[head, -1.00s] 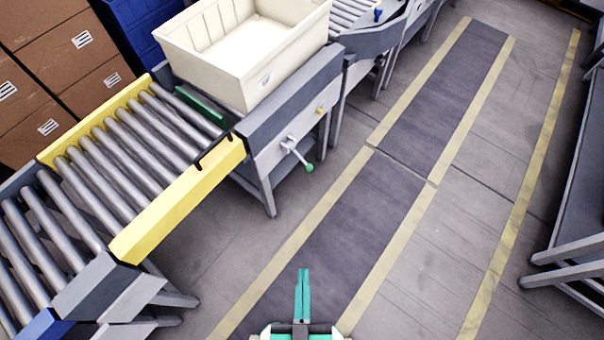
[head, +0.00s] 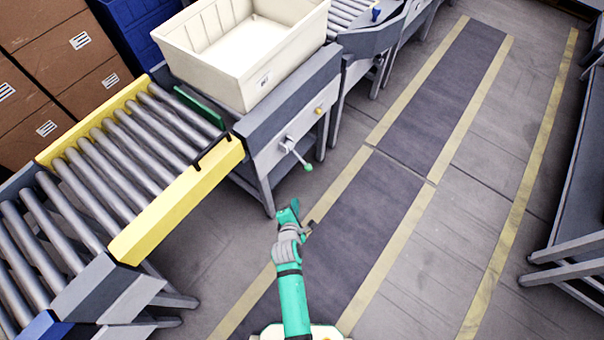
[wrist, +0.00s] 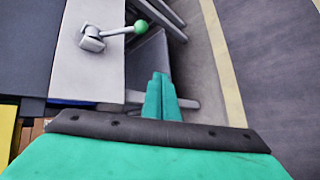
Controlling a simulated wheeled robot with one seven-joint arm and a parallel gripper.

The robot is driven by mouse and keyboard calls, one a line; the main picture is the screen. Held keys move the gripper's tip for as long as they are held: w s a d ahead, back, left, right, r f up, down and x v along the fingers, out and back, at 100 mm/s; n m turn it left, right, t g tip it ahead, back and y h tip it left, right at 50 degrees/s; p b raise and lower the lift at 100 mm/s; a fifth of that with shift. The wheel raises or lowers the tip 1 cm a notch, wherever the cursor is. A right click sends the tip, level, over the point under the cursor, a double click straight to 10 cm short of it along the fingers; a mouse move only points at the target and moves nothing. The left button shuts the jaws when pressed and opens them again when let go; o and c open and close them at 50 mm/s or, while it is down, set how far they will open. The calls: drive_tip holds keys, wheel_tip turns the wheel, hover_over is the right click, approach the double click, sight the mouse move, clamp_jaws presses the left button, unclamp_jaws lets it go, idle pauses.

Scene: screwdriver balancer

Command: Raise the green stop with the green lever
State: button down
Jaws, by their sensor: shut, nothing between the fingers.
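The green lever (head: 297,155) is a metal arm with a green ball knob on the side of the grey conveyor frame. In the head view its arm slopes down to the right. It also shows in the wrist view (wrist: 140,27), beyond my fingertips and up to the left. The green stop (head: 199,106) is a low green bar across the conveyor, between the yellow roller section and the cream tote. My gripper (head: 293,210) is shut and empty, below the lever and apart from it. Its teal fingers show together in the wrist view (wrist: 160,82).
A cream tote (head: 247,90) stands on the conveyor just behind the stop. The yellow roller section (head: 180,215) lies to the left. A yellow knob (head: 319,110) sits right of the lever. The floor aisle (head: 385,220) on the right is clear.

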sight(298, 156)
drive_tip(key=w+a+n, duration=0.1)
drive_tip(key=w+n, duration=0.2)
drive_tip(key=w, duration=0.3)
drive_tip(key=shift+w+a+f+g+h, duration=0.15)
drive_tip(key=shift+w+f+g+h, duration=0.05)
drive_tip(key=shift+w+g+h, duration=0.1)
drive_tip(key=w+d+f, duration=0.3)
drive_tip(key=w, duration=0.5)
drive_tip(key=shift+d, duration=0.25)
drive_tip(key=shift+d, duration=0.1)
idle(0.5)
